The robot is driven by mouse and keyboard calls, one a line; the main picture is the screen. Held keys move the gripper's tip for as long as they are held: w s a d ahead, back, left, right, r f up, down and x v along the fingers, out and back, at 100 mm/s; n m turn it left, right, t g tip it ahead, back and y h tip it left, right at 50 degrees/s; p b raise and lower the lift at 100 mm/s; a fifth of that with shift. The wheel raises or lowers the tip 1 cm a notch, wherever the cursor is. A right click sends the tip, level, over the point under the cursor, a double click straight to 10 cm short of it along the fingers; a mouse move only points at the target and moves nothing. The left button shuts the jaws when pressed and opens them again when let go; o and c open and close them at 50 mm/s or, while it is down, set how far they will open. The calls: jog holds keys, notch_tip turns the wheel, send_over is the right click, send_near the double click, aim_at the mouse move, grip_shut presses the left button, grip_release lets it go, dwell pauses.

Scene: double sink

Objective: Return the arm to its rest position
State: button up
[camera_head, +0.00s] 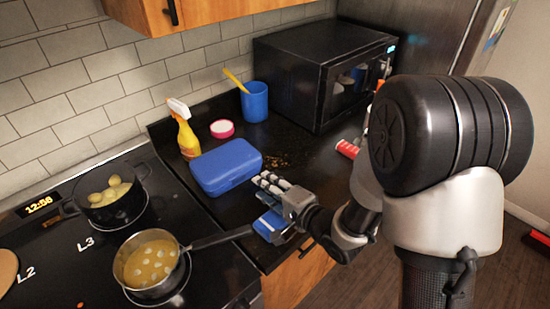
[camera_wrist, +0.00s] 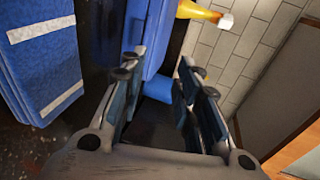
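My gripper (camera_head: 270,184) is over the counter's front part, just right of the closed blue lunch box (camera_head: 226,166). In the wrist view my gripper (camera_wrist: 160,66) has its two fingers apart, with nothing held between them. The lunch box (camera_wrist: 140,30) shows beyond the fingertips there; whether a finger touches it I cannot tell. My arm reaches in from the right in the head view, bent and low over the counter edge.
A blue item with pale stripes (camera_head: 269,225) lies beside my gripper at the counter edge. A pan (camera_head: 150,263) has its handle pointing toward it. A spray bottle (camera_head: 184,131), a blue cup (camera_head: 255,103) and a microwave (camera_head: 318,72) stand behind. Red can (camera_head: 347,149) near my arm.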

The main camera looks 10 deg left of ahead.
jog(key=w+d+r+n+t+h, duration=0.1)
jog(key=d+r+h, duration=0.2)
jog(key=d, duration=0.3)
jog(key=w+d+r+n+h, duration=0.1)
jog(key=d+r+n+h, duration=0.15)
jog(key=d+h, duration=0.2)
jog(key=s+d+r+g+h, duration=0.25)
jog(key=s+d+r, duration=0.25)
jog(key=s+d, duration=0.4)
jog(key=s+d+n+g, duration=0.2)
jog(key=s, duration=0.7)
jog(key=s+d+r+n+g+h, duration=0.1)
jog(key=s+n+g, duration=0.1)
jog(key=s, duration=0.7)
jog(key=shift+s+d+r+n, duration=0.15)
jog(key=shift+d+r+n, duration=0.2)
jog(key=shift+n, duration=0.1)
